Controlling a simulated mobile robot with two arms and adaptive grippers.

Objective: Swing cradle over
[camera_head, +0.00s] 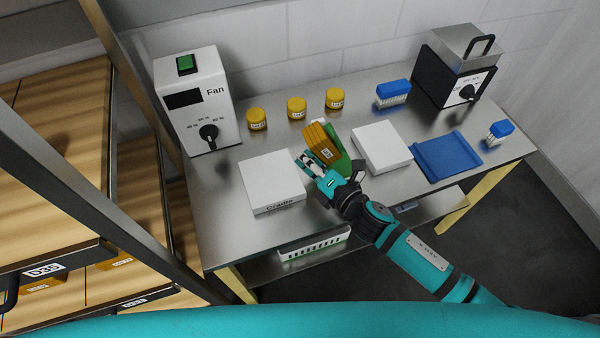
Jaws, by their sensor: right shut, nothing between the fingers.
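A white block labelled "Cradle" (270,182) sits at the left of the steel table. To its right, a green cradle part (341,160) stands tilted, with an orange-yellow block (322,143) bearing a small label against it. My right gripper (307,162) is shut and empty. It is at the right edge of the white block, just in front of the orange block; I cannot tell whether it touches either. My right wrist hides the lower part of the green piece. My left gripper is not in view.
A white pad (382,149) and a blue mat (447,157) lie to the right. The Fan box (199,100), several yellow jars (297,108), a blue brush (393,93) and a black-and-steel machine (456,72) stand behind. A wooden-drawer rack (55,160) is at left.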

